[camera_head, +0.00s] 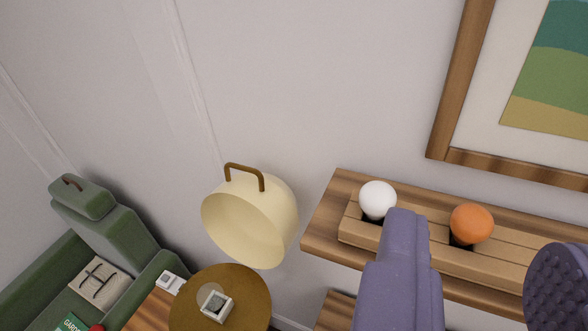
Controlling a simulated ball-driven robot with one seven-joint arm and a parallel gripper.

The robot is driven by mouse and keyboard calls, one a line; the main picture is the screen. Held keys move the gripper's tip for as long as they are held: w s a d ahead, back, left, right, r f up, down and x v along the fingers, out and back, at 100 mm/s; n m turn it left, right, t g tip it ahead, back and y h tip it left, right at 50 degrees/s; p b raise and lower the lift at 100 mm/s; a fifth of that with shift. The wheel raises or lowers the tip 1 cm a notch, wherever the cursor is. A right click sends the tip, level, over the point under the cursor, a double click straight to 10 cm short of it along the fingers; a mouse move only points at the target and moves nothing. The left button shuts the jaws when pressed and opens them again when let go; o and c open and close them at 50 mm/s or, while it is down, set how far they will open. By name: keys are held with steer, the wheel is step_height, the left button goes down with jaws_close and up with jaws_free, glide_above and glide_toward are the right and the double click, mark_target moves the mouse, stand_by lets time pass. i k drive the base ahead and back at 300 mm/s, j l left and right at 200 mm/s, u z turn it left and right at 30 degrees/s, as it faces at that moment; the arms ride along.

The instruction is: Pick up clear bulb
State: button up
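What looks like the clear bulb (209,294) is a faint see-through globe at a square white holder on a round brown top, low and left of centre. My gripper (482,235) is at the lower right, with two purple fingers spread wide apart. One finger stands in front of the wooden shelf, and the other shows its studded pad at the right edge. Nothing is held between them. The clear bulb is well to the left of both fingers. An orange ball-shaped bulb (471,222) and a white one (378,200) sit in a slatted wooden rack beyond the fingers.
The wooden shelf (322,232) runs along the wall under a framed picture (456,80). A cream dome with a brown handle (250,218) is between the shelf and the round top (246,290). A green sofa (120,235) is at the left.

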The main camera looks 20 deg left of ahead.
mark_target(211, 296)
steer(key=k+u, duration=0.1)
steer(key=u, duration=0.75)
